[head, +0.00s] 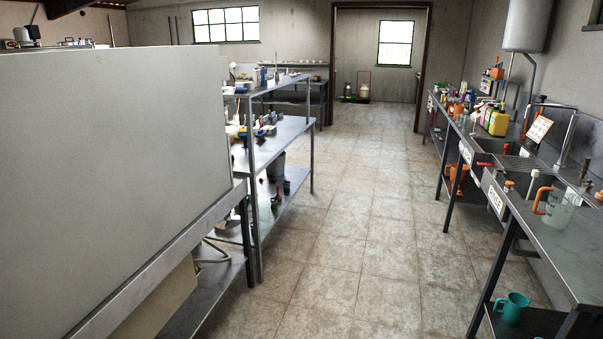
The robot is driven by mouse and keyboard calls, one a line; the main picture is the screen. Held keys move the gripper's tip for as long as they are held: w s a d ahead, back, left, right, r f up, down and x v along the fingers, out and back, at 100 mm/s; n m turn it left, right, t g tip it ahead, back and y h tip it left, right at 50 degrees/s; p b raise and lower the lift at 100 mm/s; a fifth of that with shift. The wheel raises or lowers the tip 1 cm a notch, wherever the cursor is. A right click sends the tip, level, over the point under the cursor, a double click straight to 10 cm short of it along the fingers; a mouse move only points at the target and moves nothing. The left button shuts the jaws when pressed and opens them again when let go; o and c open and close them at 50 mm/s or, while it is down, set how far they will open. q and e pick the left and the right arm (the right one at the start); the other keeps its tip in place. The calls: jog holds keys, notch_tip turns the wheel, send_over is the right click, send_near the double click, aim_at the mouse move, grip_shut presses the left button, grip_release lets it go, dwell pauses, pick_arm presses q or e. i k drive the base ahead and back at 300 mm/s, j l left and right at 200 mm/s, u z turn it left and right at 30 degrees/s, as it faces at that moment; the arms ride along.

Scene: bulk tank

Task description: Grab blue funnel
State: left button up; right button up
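No blue funnel can be made out for certain. Small blue items (268,130) lie on the middle shelf of the metal rack (285,140) left of centre, too small and far off to tell their shape. Neither of my grippers is in view.
A large grey panel (110,130) blocks the left side. A steel sink counter (555,235) with bottles, a jug (557,205) and a yellow canister (498,122) runs along the right. A teal mug (514,307) sits under it. The tiled aisle (355,220) between is clear to the doorway.

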aim_at(246, 140)
jog(key=i+l, duration=0.1)
jog(key=i, duration=0.6)
jog(key=i+l+u, duration=0.1)
jog(key=i, duration=0.55)
jog(key=i+l, duration=0.15)
jog(key=i, duration=0.55)
jog(key=i+l+u, duration=0.25)
jog(key=i+u, duration=0.2)
jog(key=i, duration=0.15)
jog(key=i+l+u, duration=0.45)
jog(key=i+j, duration=0.05)
jog(key=i, duration=0.05)
